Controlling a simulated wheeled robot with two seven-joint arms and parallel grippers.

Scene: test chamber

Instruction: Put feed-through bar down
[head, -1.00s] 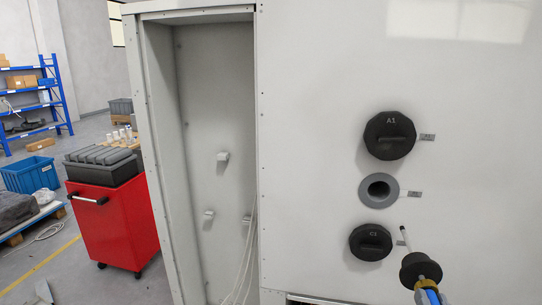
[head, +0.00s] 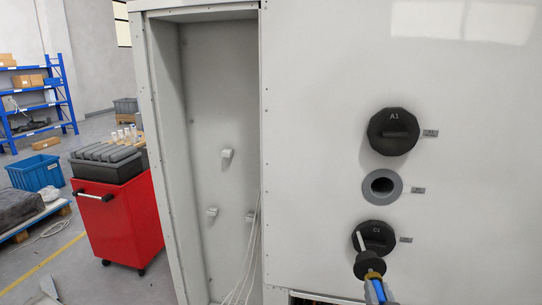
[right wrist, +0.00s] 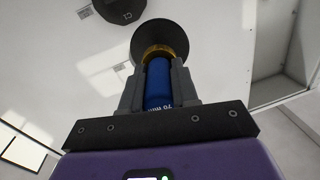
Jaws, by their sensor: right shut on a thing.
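The feed-through bar (head: 369,265) has a thin pale rod, a black round flange, a brass collar and a blue grip. My right gripper (head: 379,291) is shut on the blue grip, at the lower edge of the head view. In the right wrist view the two fingers (right wrist: 158,88) clasp the blue grip (right wrist: 158,80) from both sides, below the black flange (right wrist: 160,40). The rod points up and overlaps the black cap C1 (head: 385,236) in the head view; I cannot tell whether they touch. My left gripper is out of view.
The pale cabinet panel (head: 310,150) carries black cap A1 (head: 393,132) and an open grey-ringed port (head: 398,187). Left of it is an open cabinet bay (head: 222,110) with hanging cables. A red trolley (head: 122,225) with a black case on top (head: 105,163) stands further left.

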